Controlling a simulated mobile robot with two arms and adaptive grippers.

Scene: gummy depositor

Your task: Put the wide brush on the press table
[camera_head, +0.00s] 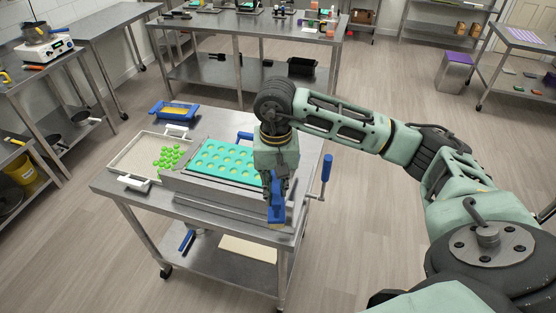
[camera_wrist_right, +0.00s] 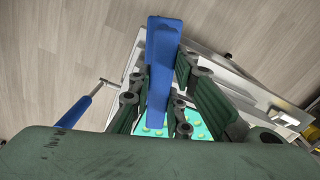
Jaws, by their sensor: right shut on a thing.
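My right gripper (camera_head: 274,190) is shut on a blue thing that looks like the wide brush (camera_head: 277,211). It holds the brush over the front right part of the press, above the steel press table (camera_head: 150,196). Whether the brush touches the press cannot be told. My left gripper is not in view.
The press has a teal mould (camera_head: 222,160) and a blue-handled lever (camera_head: 326,168) at its right. A white tray (camera_head: 122,160) of green gummies and a blue tray (camera_head: 174,111) stand left. A long steel table (camera_head: 225,22) stands behind.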

